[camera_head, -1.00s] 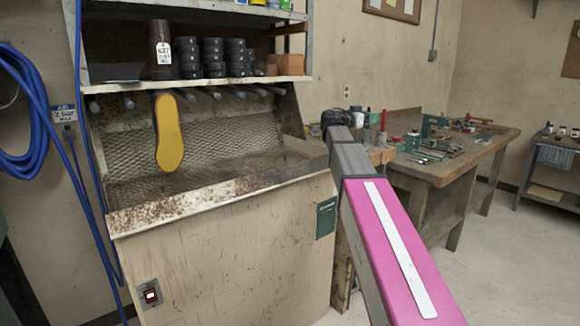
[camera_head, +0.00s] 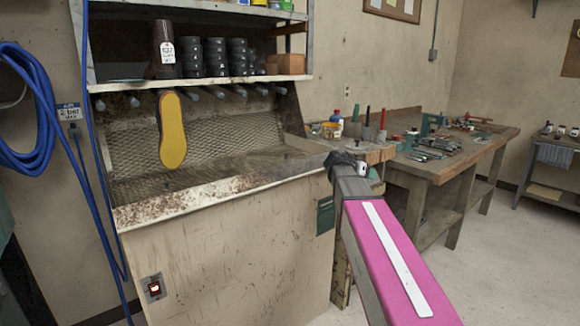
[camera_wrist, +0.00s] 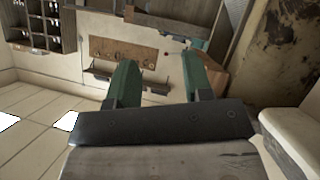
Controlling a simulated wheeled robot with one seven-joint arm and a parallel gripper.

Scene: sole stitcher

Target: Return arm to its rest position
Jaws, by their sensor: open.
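My gripper (camera_wrist: 160,62) shows in the wrist view as two green fingers standing well apart. Nothing is between them and they touch nothing that I can see. In the head view my arm, with a pink link and white strip, reaches up from the lower right to a dark joint beside the cabinet's right edge. My gripper itself is hidden in the head view.
A cabinet (camera_head: 230,245) with a mesh-backed tray stands left of my arm, a yellow sole (camera_head: 172,130) hanging there from a peg. A workbench (camera_head: 450,165) with tools is behind right. Open floor (camera_head: 520,260) lies at right.

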